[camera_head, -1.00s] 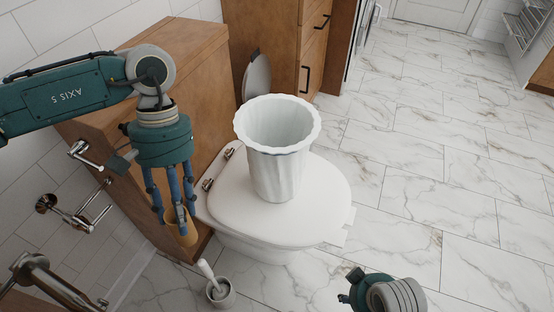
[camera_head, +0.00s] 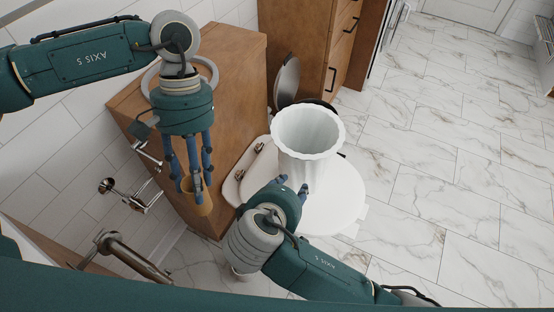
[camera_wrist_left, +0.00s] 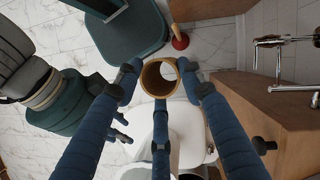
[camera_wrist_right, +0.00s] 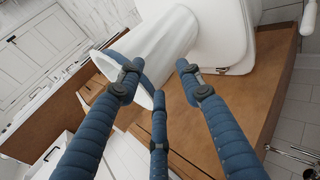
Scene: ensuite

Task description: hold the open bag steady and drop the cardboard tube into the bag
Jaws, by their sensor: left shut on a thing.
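The open bag (camera_head: 312,160) is white and fluted. It stands upright on the closed toilet lid with its mouth facing up. My left gripper (camera_head: 194,188) points down, left of the bag and apart from it, shut on the tan cardboard tube (camera_head: 204,208). The left wrist view shows the tube's round open end (camera_wrist_left: 146,80) between the fingers. My right gripper (camera_head: 292,188) is at the near side of the bag's lower wall. In the right wrist view its fingers are spread, with the bag (camera_wrist_right: 160,42) just beyond them. I cannot tell if they touch it.
The toilet lid (camera_head: 345,200) carries the bag. A wooden cabinet (camera_head: 235,85) stands behind my left gripper, with wall fittings (camera_head: 128,195) to its left. A red plunger (camera_wrist_left: 180,41) shows in the left wrist view. The marble floor (camera_head: 450,200) at right is clear.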

